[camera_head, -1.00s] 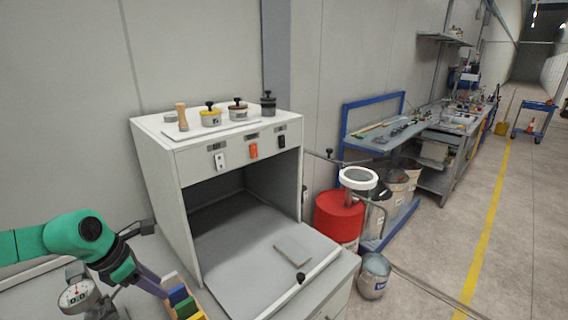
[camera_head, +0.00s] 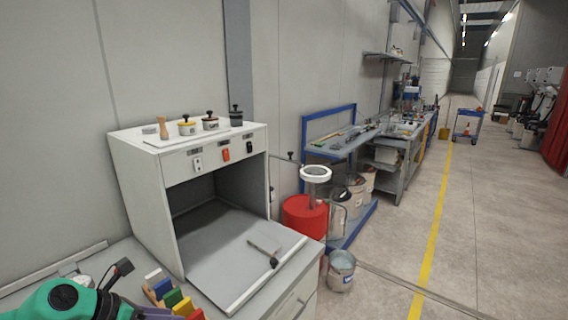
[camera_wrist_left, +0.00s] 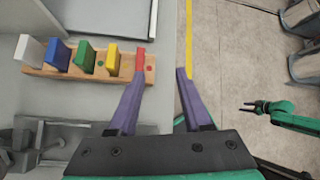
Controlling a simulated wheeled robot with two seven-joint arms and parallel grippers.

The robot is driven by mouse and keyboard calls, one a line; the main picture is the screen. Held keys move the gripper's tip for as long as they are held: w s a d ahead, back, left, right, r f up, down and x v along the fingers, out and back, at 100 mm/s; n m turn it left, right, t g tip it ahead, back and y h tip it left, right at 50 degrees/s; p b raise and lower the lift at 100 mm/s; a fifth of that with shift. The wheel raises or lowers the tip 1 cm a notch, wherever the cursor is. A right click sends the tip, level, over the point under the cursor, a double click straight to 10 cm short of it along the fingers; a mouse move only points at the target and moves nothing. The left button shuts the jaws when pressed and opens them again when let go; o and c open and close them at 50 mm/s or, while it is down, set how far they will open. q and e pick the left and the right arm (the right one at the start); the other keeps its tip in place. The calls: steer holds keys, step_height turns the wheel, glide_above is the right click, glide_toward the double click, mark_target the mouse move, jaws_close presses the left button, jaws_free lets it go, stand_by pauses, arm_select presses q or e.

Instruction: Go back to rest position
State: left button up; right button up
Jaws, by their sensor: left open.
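My left gripper (camera_wrist_left: 161,64) is open and empty in the left wrist view, its two purple fingers apart. Its left fingertip overlaps the red block at the right end of a wooden rack (camera_wrist_left: 105,72); I cannot tell whether they touch. In the head view my green left arm fills the bottom left corner, and its fingers are mostly cut off by the lower edge. My right gripper (camera_wrist_left: 250,107) shows at the right of the left wrist view, on a green arm over the floor. Its dark fingers look apart, with nothing between them.
The rack's white, blue, green, yellow and red blocks stand beside a white open-fronted cabinet (camera_head: 150,208). Small pots stand on the cabinet. A red drum (camera_head: 303,217) and a bucket (camera_head: 341,270) stand to its right. The floor farther right (camera_head: 490,220) is clear.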

arm_select(q)
steer(key=w+d+r+n+t+h, duration=0.25)
steer(key=d+n+t, duration=0.25)
steer(key=d+n, duration=0.25)
steer(key=s+a+f+n+g+y, duration=0.1)
steer(key=s+a+f+n+y, duration=0.25)
steer(key=n, duration=0.85)
steer(key=s+a+f+n+y, duration=0.15)
steer(key=f+n+y, duration=0.4)
steer(key=n, duration=0.65)
steer(key=s+d+f+n+g, duration=0.1)
steer(key=s+f+n+g, duration=0.55)
steer(key=s, duration=0.65)
step_height(320, 180, down, 24)
steer(key=s+g+b, duration=0.1)
steer(key=s+b, duration=0.1)
steer(key=b, duration=0.1)
steer(key=s+a+f+g+b, duration=0.1)
steer(key=s+a+f+b, duration=0.1)
steer(key=s+f, duration=1.5)
step_height(320, 180, down, 2)
steer(key=shift+s+a+f+g+h, duration=0.2)
steer(key=shift+s+a+g+h, duration=0.05)
steer(key=shift+g+h, duration=0.1)
arm_select(e)
steer(key=f, duration=0.1)
steer(key=s+f, duration=0.1)
steer(key=f, duration=0.3)
steer(key=shift+s+f, duration=0.1)
steer(key=shift+s, duration=0.3)
